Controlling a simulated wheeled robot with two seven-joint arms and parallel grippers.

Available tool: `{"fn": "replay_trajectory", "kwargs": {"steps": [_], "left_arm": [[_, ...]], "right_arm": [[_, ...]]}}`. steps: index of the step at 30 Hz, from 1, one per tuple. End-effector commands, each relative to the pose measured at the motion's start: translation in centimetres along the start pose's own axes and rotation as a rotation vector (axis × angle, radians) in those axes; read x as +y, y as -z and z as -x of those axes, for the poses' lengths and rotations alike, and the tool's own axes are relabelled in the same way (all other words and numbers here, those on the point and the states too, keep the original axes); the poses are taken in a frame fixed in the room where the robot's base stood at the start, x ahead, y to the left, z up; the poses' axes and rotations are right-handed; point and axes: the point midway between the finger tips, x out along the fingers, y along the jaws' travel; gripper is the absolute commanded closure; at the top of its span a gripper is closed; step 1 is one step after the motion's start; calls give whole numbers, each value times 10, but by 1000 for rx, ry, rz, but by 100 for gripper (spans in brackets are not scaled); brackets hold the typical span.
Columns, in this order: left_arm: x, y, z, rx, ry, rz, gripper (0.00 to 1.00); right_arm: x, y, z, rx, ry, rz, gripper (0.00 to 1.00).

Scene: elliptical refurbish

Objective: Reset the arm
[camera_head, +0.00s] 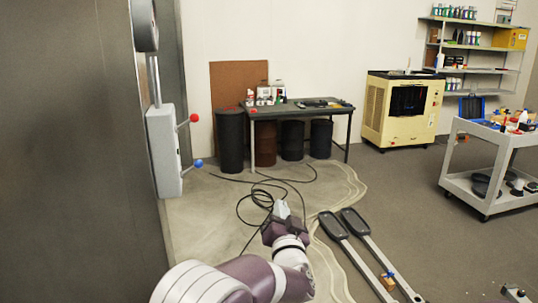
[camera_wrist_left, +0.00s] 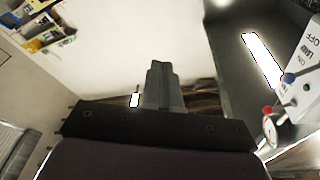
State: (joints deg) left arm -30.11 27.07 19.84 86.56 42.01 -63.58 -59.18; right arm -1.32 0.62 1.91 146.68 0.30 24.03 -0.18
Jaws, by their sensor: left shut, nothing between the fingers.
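My left gripper (camera_head: 281,209) is at the end of the purple and white arm that comes in from the bottom left in the head view. It points away over the floor and is apart from everything around it. In the left wrist view, its grey fingers (camera_wrist_left: 160,75) are shut together with nothing between them. A small grey and dark piece shows at the bottom right edge of the head view; I cannot tell whether it is my right gripper.
A grey switch box (camera_head: 163,150) with red and blue knobbed levers is on the left wall; it also shows in the wrist view (camera_wrist_left: 307,85). A dark worktable (camera_head: 300,111), yellow machine (camera_head: 402,108) and grey cart (camera_head: 485,185) stand farther off.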

Motion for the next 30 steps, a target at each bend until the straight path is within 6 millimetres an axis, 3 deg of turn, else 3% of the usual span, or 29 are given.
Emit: {"fn": "replay_trajectory", "kwargs": {"steps": [2, 3, 5, 8, 9, 12, 15, 17, 19, 22, 30], "left_arm": [[32, -37, 24, -185, -309, 127, 100], [40, -62, 48, -329, -447, 186, 100], [38, -98, 92, -566, -590, 247, 100], [7, -144, 172, -943, -695, 289, 100], [-11, -158, 203, -1079, -705, 291, 100], [-62, -177, 271, -1359, -688, 271, 100], [-110, -183, 321, -1530, -654, 238, 100], [-134, -180, 337, -1566, -633, 228, 100], [-155, -174, 337, -1557, -584, 266, 100], [-163, -174, 330, -1546, -551, 295, 100], [-162, -176, 330, -1546, -550, 298, 100]], "right_arm": [[0, 1, 10, 0, 0, 0, 57], [0, 2, 15, 0, 0, 0, 57], [0, 3, 22, 0, 0, 0, 57], [0, 4, 33, 0, 0, 0, 57], [0, 4, 37, 0, 0, 0, 57], [0, 6, 47, 0, 0, 0, 57], [0, 7, 58, 0, 0, 0, 57], [0, 8, 65, 0, 0, 0, 57], [0, 9, 73, 0, 0, 0, 57], [0, 9, 74, 0, 0, 0, 57], [0, 8, 71, 0, 0, 0, 57]]}}
